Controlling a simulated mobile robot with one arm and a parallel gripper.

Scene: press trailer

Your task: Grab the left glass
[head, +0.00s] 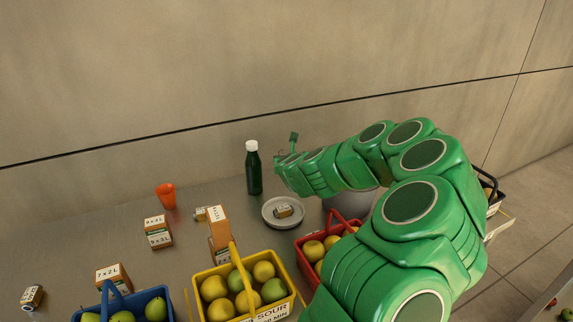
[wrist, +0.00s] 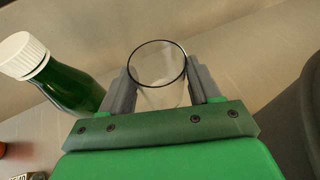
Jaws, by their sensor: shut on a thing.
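A clear drinking glass (wrist: 160,66) shows in the wrist view with its open round rim toward the camera. My gripper (wrist: 164,84) is shut on it, one grey finger on each side of its wall. In the head view my gripper (head: 290,150) is at the far end of my green arm, right of the dark green bottle; the glass cannot be made out clearly there. Whether the glass touches the table cannot be told.
The dark green bottle (head: 254,170) with a white cap stands close to my gripper; it also shows in the wrist view (wrist: 70,88). A plate (head: 270,221) holds a small box. An orange cup (head: 166,196), a yellow basket (head: 199,286) and a red basket (head: 303,262) are nearby.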

